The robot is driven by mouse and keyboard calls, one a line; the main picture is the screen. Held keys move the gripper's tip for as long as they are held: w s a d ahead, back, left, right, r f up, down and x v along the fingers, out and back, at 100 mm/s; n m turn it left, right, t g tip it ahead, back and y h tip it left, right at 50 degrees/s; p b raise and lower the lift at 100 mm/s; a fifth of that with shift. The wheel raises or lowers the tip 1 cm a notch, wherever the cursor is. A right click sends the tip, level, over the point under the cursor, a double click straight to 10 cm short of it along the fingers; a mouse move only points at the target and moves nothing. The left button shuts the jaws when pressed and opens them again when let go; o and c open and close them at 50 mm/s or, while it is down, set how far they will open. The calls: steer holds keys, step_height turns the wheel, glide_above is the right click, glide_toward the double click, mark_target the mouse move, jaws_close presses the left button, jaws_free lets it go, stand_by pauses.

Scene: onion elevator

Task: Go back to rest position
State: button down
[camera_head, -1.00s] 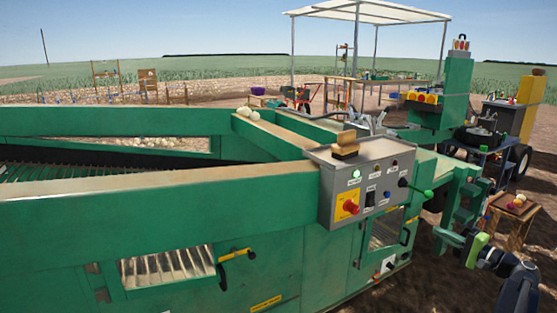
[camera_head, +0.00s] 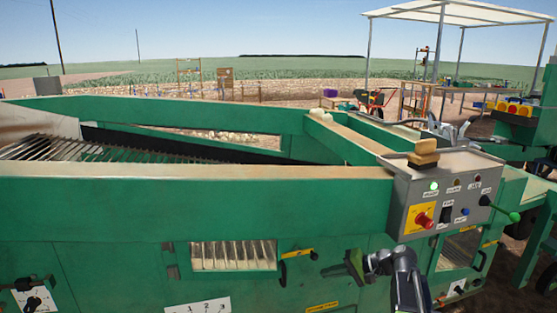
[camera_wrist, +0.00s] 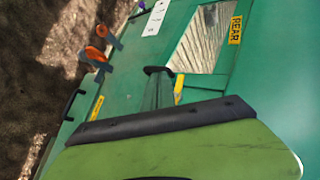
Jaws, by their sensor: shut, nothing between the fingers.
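My gripper (camera_head: 354,266) shows in the head view in front of the green machine's side panel, below and left of the grey control box. It is shut, and nothing shows held in it. My dark arm reaches up to it from the lower edge. In the wrist view, a green gripper part with a black edge (camera_wrist: 165,122) fills the foreground. Behind it are the machine's green panel (camera_wrist: 140,65), a barred window and a black handle (camera_wrist: 158,71). I cannot tell the exact gap between gripper and panel.
The green machine (camera_head: 200,200) spans most of the head view. Its control box (camera_head: 445,190) carries a red button, several knobs and a tan block (camera_head: 423,155) on top. A yellow lever (camera_head: 298,253) is left of my gripper. Bare soil (camera_wrist: 35,80) shows at left in the wrist view.

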steer(key=s+a+f+n+g+h, duration=0.3)
steer(key=s+a+f+g+h, duration=0.1)
steer(key=s+a+f, duration=0.5)
steer(key=s+d+f+n+g+h, duration=0.1)
steer(key=s+d+f+h, duration=0.2)
steer(key=s+d+h, duration=0.5)
step_height(320, 180, up, 23)
steer(key=w+y+p, duration=0.1)
steer(key=w+p, duration=0.1)
steer(key=p, duration=2)
steer(key=shift+w+d, duration=0.15)
steer(key=shift+d, duration=0.25)
